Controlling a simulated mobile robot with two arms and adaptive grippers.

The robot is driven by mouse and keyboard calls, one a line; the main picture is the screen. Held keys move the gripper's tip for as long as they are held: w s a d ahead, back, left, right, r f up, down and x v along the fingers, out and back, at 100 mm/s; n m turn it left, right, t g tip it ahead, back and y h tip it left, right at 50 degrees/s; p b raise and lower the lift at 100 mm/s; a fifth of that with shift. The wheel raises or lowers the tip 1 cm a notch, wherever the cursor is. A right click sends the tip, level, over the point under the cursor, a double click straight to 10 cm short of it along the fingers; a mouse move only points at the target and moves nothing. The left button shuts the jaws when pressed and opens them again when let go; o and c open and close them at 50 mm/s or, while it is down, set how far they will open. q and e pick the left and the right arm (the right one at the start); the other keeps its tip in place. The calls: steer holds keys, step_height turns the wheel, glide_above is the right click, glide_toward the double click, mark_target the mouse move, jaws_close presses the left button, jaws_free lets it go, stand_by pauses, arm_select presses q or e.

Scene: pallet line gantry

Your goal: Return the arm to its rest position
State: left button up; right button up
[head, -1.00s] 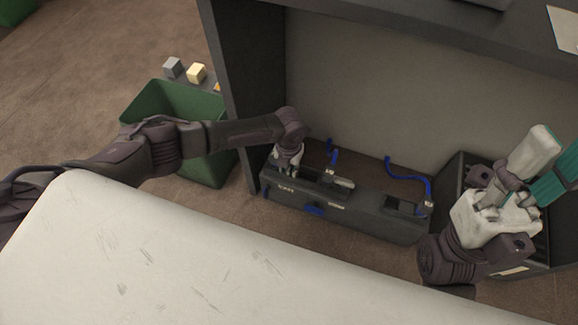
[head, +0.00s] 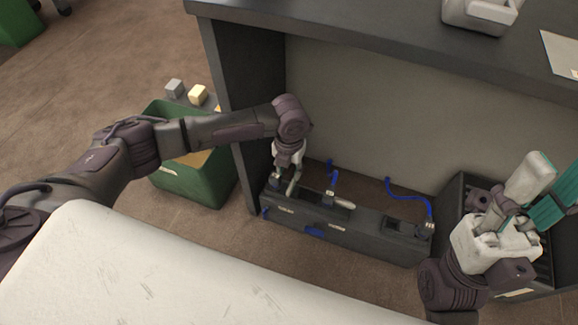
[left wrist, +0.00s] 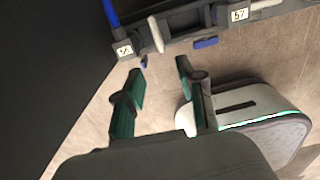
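My left arm (head: 225,130) reaches across from the left, bent down at the wrist. My left gripper (head: 285,184) hangs by the left end of a long dark box (head: 345,232) with labels and blue cables. In the left wrist view the two green-padded fingers of the left gripper (left wrist: 163,66) are apart, with nothing between them. The box (left wrist: 185,30) shows beyond the fingertips there; contact cannot be told. My right gripper (head: 543,192) is at the right, fingers pointing up and apart, and looks empty.
A dark desk (head: 330,30) stands behind the box, its side panel (head: 243,100) close to my left forearm. A green bin (head: 195,185) is below that arm, with small blocks (head: 198,95) behind it. A dark crate (head: 455,195) is beside my right gripper. Brown floor lies open at left.

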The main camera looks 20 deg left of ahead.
arm_select(q)
steer(key=shift+r, duration=0.6)
